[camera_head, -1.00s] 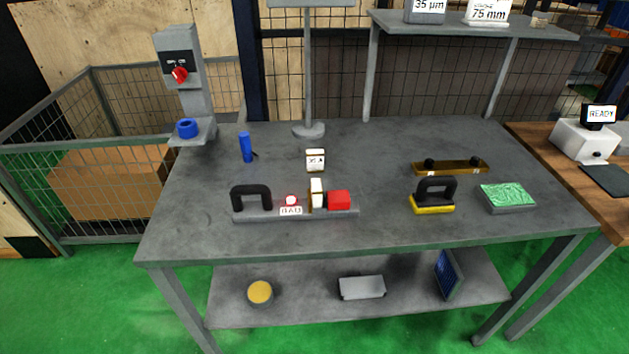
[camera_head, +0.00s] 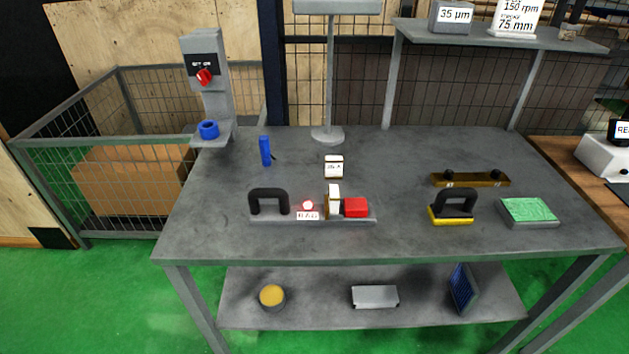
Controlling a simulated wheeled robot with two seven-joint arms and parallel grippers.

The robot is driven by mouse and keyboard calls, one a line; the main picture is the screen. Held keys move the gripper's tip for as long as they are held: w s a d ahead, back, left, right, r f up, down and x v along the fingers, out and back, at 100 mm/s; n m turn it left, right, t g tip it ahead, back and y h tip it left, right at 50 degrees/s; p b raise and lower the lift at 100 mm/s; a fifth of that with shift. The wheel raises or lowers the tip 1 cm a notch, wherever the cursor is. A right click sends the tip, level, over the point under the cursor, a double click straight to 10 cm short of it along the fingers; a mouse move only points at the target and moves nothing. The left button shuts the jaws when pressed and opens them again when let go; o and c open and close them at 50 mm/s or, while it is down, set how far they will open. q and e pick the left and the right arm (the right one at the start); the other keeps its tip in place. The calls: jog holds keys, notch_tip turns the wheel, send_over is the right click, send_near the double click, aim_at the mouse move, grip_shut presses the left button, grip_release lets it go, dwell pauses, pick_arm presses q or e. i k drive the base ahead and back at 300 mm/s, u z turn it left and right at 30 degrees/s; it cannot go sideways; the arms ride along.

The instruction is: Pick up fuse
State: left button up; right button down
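A small white block with brownish edges and dark print (camera_head: 334,167), which looks like a fuse, stands on the grey table (camera_head: 400,160) near its middle. A similar white and tan piece (camera_head: 334,200) sits upright in a grey holder bar (camera_head: 285,217) just in front of it. The holder bar also carries a black handle (camera_head: 268,197), a red round light or button (camera_head: 308,206) over a small label whose text I cannot read clearly, and a red block (camera_head: 356,208). Neither of my grippers is in view.
A blue cylinder (camera_head: 265,151) stands at the left rear. A post (camera_head: 330,90) rises behind the white block. A yellow-based black-handled tool (camera_head: 452,207), a brass bar (camera_head: 470,180) and a green-topped pad (camera_head: 529,211) lie at the right. The front table strip is clear.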

aim_at(333, 190)
jog(key=k, duration=1.3)
jog(key=u, duration=0.65)
jog(key=i, duration=0.65)
jog(key=u, duration=0.65)
jog(key=i, duration=0.95)
jog(key=z, duration=0.95)
jog(key=i, duration=0.55)
jog(key=z, duration=0.5)
